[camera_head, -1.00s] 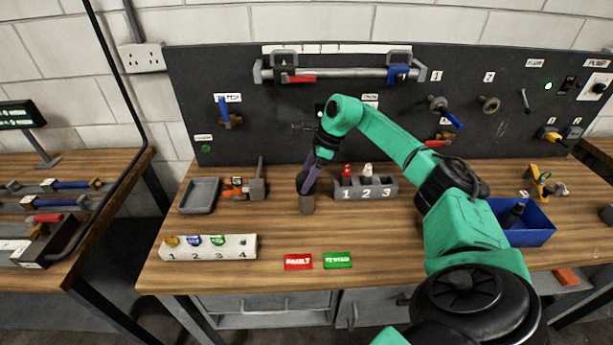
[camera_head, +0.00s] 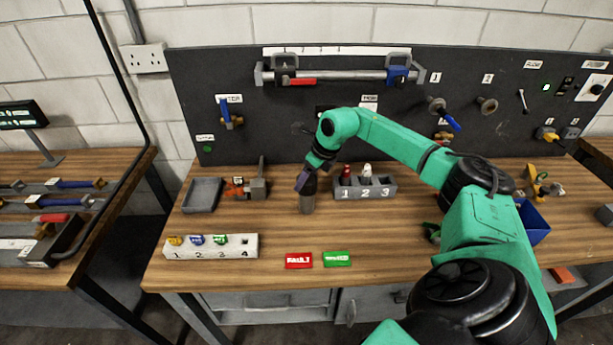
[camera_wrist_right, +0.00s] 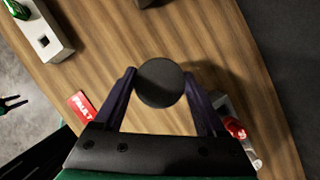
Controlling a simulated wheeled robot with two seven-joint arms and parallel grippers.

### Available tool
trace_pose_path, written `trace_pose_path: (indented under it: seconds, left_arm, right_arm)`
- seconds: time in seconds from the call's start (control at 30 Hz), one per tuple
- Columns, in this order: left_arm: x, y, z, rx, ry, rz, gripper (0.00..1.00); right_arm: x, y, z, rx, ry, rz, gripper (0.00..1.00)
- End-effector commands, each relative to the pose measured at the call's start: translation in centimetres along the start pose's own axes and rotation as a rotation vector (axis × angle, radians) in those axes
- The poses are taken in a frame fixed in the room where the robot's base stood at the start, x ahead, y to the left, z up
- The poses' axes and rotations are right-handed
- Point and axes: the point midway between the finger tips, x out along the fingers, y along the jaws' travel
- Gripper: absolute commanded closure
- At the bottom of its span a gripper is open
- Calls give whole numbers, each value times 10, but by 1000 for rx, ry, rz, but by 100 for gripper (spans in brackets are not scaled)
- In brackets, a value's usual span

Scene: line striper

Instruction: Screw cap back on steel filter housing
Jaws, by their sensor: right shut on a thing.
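The steel filter housing (camera_head: 307,204) is a grey upright cylinder on the bench, left of the numbered block. The dark round cap (camera_head: 309,185) sits at its top, in line with it; I cannot tell whether the threads are engaged. My right gripper (camera_head: 304,180) comes down at the housing's top and is shut on the cap. In the right wrist view, the cap (camera_wrist_right: 160,82) is a black disc between the two purple fingertips (camera_wrist_right: 159,76) and hides the housing below. My left gripper does not show in the head view.
The numbered block (camera_head: 374,192) with red and white bottles stands close on the right. A grey tray (camera_head: 202,195) and a clamp-like tool (camera_head: 257,188) lie left. A white numbered rack (camera_head: 210,254) and red (camera_head: 298,261) and green (camera_head: 337,259) labels lie in front.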

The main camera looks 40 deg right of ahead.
Motion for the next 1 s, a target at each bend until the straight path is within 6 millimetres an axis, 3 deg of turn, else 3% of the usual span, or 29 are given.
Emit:
trace_pose_path:
  seconds: [0.23, 0.63, 0.83, 1.0]
  left_arm:
    - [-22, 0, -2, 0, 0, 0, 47]
    - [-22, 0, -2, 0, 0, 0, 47]
    - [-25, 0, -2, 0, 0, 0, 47]
    - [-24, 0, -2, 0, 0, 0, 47]
  right_arm:
    - [-3, 0, 0, 274, 7, -122, 100]
    - [0, 0, -1, 394, 7, -171, 100]
    - [1, 0, -1, 667, 5, -289, 100]
    - [1, -1, -2, 734, 7, -319, 100]
